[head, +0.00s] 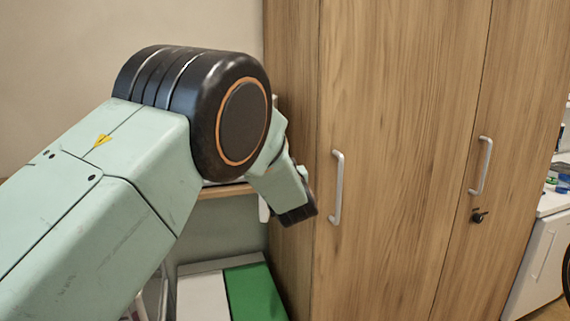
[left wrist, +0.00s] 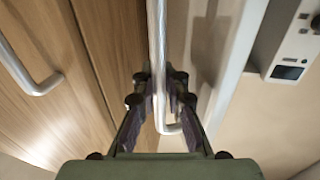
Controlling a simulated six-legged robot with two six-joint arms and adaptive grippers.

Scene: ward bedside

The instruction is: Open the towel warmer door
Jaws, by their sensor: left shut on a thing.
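In the left wrist view, my left gripper (left wrist: 157,88) is shut on a pale metal bar handle (left wrist: 156,30). The bar runs between its two fingers, and its bent end shows low between them. Beside the handle is a pale door panel with a light edge (left wrist: 236,62), apparently the towel warmer door. I cannot tell whether the door is ajar. In the head view my left arm reaches in from the left and hides the warmer; the fingertips are not clear there. My right gripper is not in view.
A tall wooden cabinet (head: 400,130) stands close to the right of my left arm, with two bar handles (head: 337,188) and a lock. A wooden shelf edge (head: 226,190) and a green-and-white surface (head: 252,292) lie below the arm. A white unit (head: 537,255) stands far right.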

